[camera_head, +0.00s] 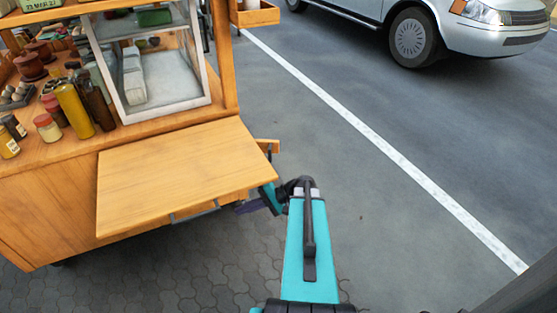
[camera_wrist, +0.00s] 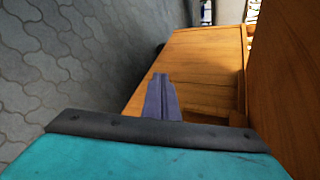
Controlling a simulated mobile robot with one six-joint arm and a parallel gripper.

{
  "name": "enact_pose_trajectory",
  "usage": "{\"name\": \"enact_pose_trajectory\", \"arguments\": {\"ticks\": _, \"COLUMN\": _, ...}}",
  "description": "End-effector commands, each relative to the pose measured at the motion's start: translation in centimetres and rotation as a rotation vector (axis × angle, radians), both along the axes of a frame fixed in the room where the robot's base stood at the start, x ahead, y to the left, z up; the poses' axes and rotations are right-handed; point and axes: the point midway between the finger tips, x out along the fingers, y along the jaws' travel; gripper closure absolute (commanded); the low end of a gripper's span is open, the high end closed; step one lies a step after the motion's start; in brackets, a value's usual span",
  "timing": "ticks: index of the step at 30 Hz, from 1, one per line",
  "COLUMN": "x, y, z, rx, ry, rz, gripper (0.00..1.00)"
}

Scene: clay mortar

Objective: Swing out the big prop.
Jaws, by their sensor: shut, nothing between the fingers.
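My gripper (camera_wrist: 162,98) is shut and empty, its dark fingers together in front of the wooden cart side in the wrist view. In the head view the gripper (camera_head: 247,207) is partly hidden beside and below the front right corner of the wooden flap (camera_head: 165,175). The flap sticks out from the cart, roughly level. I cannot clearly make out the big prop; a short wooden piece (camera_head: 267,146) shows past the flap's right edge and may be part of it. Below the flap it is mostly hidden. I cannot tell whether the fingers touch any wood.
A grey metal bar (camera_head: 195,212) shows under the flap's front edge. Jars and bottles (camera_head: 72,110) and a glass case (camera_head: 150,65) stand on the cart top. Paving and open road (camera_head: 400,220) lie to the right, with a silver car (camera_head: 450,25) at the back.

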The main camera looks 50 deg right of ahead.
Motion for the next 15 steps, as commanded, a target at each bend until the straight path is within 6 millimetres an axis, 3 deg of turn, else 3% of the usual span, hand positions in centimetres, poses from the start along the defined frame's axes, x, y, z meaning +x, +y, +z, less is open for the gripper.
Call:
{"name": "enact_pose_trajectory", "arguments": {"ticks": 1, "x": -0.1, "y": -2.0, "z": 0.4, "rx": 0.007, "ry": -0.034, "rz": -0.037, "gripper": 1.00}}
{"name": "enact_pose_trajectory", "arguments": {"ticks": 8, "x": -1.5, "y": -9.6, "z": 4.6, "rx": 0.038, "ry": -0.201, "rz": -0.182, "gripper": 1.00}}
{"name": "enact_pose_trajectory", "arguments": {"ticks": 15, "x": -5.0, "y": -17.3, "z": 9.3, "rx": 0.041, "ry": -0.381, "rz": -0.322, "gripper": 1.00}}
